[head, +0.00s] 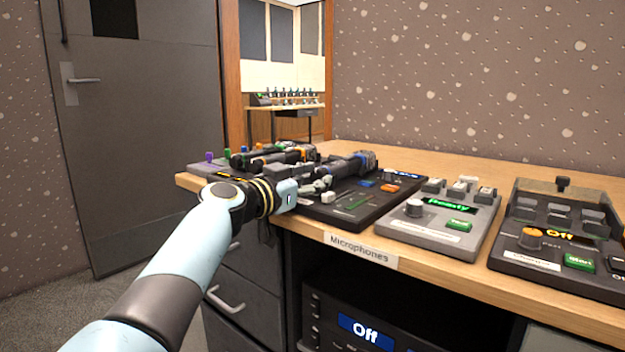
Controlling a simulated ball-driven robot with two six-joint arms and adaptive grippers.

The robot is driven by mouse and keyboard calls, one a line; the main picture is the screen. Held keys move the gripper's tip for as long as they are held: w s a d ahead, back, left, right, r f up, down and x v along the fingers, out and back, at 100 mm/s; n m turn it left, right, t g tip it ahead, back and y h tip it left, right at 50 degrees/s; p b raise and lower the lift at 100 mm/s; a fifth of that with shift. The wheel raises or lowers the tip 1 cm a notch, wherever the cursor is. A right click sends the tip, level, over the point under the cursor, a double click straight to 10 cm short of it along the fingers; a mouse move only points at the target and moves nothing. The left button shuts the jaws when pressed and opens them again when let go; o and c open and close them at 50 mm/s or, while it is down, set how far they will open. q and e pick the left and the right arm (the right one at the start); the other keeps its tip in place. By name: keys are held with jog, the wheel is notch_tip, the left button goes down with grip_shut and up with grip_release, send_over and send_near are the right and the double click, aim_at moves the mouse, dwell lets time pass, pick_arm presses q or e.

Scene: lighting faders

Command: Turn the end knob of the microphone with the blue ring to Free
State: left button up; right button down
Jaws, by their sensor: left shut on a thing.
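The microphone with the blue ring (360,161) lies on the black microphone panel (345,212) near the front of the wooden desk. Its ringed head points to the back right and its near end points toward my left gripper (318,188). My left gripper reaches in from the left and is shut at that near end, on the end knob. The fingers mostly hide the knob, so its setting cannot be read. A small lit blue display (403,175) behind is too small to read. My right gripper is not in view.
Other microphones, one with an orange ring (303,153), lie close behind my left gripper. A grey console (440,222) showing "Ready" and a dark console (560,246) showing "Off" stand to the right. The desk's back right is clear.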

pick_arm(q)
jog(key=shift+n, duration=0.7)
jog(key=o, duration=1.1)
jog(key=shift+o, duration=0.2)
jog(key=shift+s+a, duration=0.1)
jog(key=v, duration=1.1)
jog(key=shift+s+a, duration=0.2)
jog(key=shift+s, duration=0.1)
